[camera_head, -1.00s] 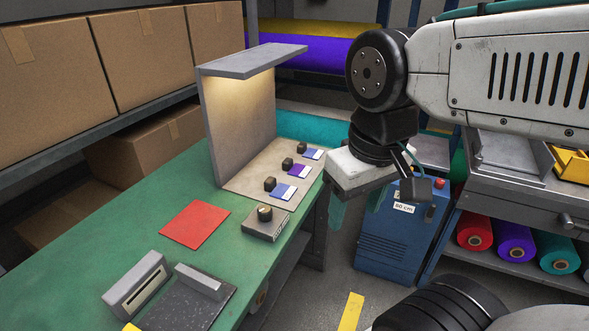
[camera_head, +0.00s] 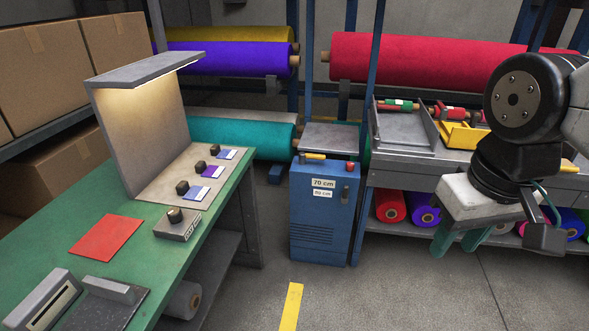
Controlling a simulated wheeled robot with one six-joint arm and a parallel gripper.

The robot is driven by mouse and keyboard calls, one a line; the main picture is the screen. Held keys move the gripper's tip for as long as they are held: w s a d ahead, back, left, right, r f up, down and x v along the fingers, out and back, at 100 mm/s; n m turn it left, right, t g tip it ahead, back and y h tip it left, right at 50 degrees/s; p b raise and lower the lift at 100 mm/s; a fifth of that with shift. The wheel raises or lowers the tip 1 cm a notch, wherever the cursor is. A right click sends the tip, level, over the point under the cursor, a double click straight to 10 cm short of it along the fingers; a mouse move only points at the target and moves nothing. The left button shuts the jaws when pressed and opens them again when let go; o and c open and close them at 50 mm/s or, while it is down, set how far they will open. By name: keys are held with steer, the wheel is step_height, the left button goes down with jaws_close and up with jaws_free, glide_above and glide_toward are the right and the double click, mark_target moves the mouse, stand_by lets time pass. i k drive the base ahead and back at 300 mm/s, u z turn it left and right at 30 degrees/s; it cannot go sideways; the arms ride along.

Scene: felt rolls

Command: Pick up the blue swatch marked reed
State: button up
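Three small swatches with white labels lie in a row on the pale base under the lamp hood (camera_head: 165,172). The nearest swatch (camera_head: 193,193) is blue, the middle one (camera_head: 212,172) is purple, and the far one (camera_head: 226,155) is blue. A dark block stands beside each swatch. The label words are too small to read, so I cannot tell which is marked reed. My gripper (camera_head: 462,236) is at the right, far from the swatches, over the floor in front of the shelf. Its teal fingers point down and look apart, with nothing between them.
The green table (camera_head: 60,222) holds a red square (camera_head: 105,238), a grey box with a dial (camera_head: 178,226) and a slotted device (camera_head: 42,300). A blue cabinet (camera_head: 323,215) stands beyond it. Felt rolls fill the racks behind.

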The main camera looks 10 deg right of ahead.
mark_target(212, 172)
steer(key=z, duration=0.25)
steer(key=k, duration=0.45)
steer(key=z, duration=0.7)
steer(key=i, duration=1.55)
steer(key=u, duration=0.85)
steer(key=i, duration=0.9)
steer(key=u, duration=1.35)
steer(key=i, duration=0.5)
steer(key=u, duration=0.5)
